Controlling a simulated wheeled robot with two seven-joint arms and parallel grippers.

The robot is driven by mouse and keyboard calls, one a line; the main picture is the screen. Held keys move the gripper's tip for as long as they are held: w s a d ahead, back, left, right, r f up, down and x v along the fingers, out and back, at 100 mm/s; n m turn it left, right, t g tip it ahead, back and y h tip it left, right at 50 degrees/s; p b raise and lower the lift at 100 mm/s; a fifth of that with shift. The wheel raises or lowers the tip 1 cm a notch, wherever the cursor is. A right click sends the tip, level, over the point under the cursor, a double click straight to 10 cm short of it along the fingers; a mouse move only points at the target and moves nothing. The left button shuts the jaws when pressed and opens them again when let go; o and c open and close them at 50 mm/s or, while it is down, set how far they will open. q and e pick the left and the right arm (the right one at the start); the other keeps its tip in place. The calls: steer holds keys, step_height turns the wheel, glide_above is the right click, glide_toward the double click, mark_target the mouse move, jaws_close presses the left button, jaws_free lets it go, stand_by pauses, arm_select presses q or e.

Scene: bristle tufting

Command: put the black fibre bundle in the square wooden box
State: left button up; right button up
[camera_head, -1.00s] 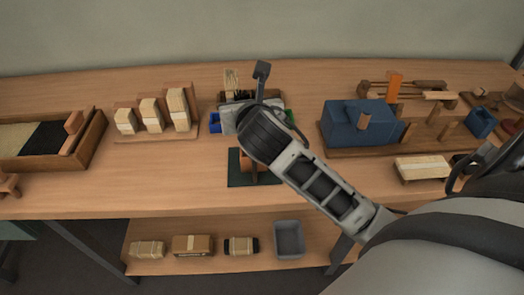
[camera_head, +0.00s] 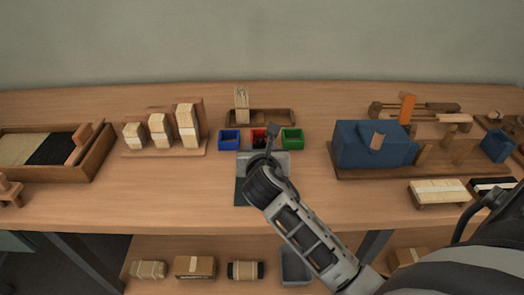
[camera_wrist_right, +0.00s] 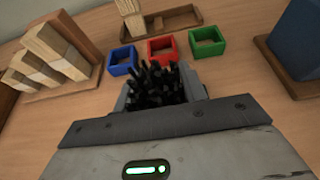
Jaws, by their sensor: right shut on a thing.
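My right gripper (camera_head: 262,158) is over the middle of the table, just in front of a row of small square open boxes. In the right wrist view it is shut on the black fibre bundle (camera_wrist_right: 156,86), whose dark strands stick up between the fingers. The small boxes are blue (camera_head: 229,140), red (camera_head: 259,131) and green (camera_head: 292,139). In the wrist view the red box (camera_wrist_right: 162,48) is right beyond the bundle, which partly overlaps it. I cannot tell which container is the square wooden box. My left gripper is not in view.
A blue machine (camera_head: 365,145) is at right.

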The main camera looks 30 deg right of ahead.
steer(key=o, duration=1)
steer(key=shift+f, duration=0.1)
steer(key=shift+s+a+r, duration=0.1)
steer(key=shift+s+r, duration=0.05)
steer(key=shift+r, duration=0.1)
steer(key=p+v, duration=0.1)
steer(key=v, duration=1)
steer(key=shift+s+a, duration=0.15)
steer(key=shift+s, duration=0.15)
